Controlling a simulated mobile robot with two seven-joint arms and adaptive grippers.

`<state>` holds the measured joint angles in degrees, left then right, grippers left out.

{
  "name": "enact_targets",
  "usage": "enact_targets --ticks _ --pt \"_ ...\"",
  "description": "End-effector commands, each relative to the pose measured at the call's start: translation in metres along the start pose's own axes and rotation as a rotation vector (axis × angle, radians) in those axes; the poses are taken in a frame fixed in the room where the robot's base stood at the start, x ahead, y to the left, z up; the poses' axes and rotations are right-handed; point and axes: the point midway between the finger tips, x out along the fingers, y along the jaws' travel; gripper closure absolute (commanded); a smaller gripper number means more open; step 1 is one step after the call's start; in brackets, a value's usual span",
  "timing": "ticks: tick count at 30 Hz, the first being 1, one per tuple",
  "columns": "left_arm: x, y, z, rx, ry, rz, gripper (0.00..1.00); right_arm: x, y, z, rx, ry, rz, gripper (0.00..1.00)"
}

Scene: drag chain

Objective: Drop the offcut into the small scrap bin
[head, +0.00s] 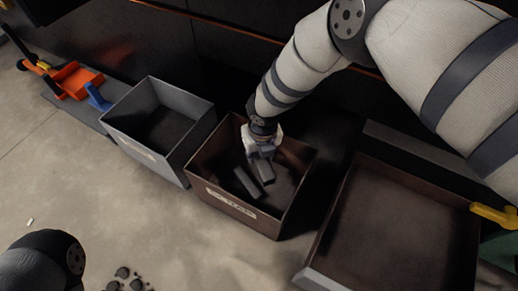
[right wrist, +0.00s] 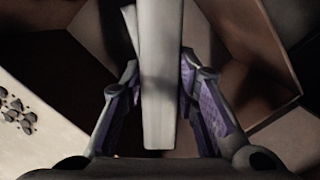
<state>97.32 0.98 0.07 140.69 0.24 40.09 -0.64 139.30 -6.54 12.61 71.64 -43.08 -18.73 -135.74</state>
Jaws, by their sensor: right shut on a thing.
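A brown, open-topped bin with a pale label (head: 270,222) stands in the middle of the head view; I cannot read the label clearly. My right gripper (head: 262,152) reaches down into its mouth, shut on a grey, bar-shaped offcut (head: 265,171). In the right wrist view the offcut (right wrist: 160,105) runs lengthwise between the two fingers. A second dark grey bar (head: 246,182) lies just left of it inside the bin. I cannot tell whether the held offcut touches the second bar or the bin floor. My left gripper is out of view.
A grey labelled bin (head: 143,150) stands to the left and a wide brown tray (head: 400,225) to the right. Orange and blue items (head: 78,80) lie at the far left. Dark crumbs (head: 123,273) lie on the floor at the front. The floor at left is mostly clear.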

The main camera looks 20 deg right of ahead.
Motion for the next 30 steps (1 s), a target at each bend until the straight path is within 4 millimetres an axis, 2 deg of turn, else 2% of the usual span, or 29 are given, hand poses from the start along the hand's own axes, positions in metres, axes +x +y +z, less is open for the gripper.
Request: enact_targets --ticks 3,4,6,14,17,20,27,30 --pt "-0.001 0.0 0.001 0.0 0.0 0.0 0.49 -0.002 0.0 0.001 0.0 -0.003 0.0 1.0" --pt "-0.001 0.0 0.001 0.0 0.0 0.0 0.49 -0.002 0.0 0.001 0.0 -0.003 0.0 0.65" --pt "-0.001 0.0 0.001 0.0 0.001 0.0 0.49 -0.002 0.0 0.001 0.0 -0.002 0.0 0.49" --pt "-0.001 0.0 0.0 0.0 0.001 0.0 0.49 -0.001 0.0 0.0 0.0 0.0 0.0 0.49" --pt "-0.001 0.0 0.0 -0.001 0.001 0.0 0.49 -0.007 0.0 0.001 0.0 -0.002 0.0 0.49" --pt "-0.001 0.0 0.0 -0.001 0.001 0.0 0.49 -0.027 0.0 0.002 0.0 -0.003 -0.001 0.49" --pt "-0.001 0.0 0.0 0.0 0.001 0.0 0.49 -0.092 0.0 0.002 0.001 -0.004 0.001 0.49" --pt "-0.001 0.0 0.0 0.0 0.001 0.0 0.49 -0.11 0.0 0.001 0.002 -0.003 0.0 0.49"
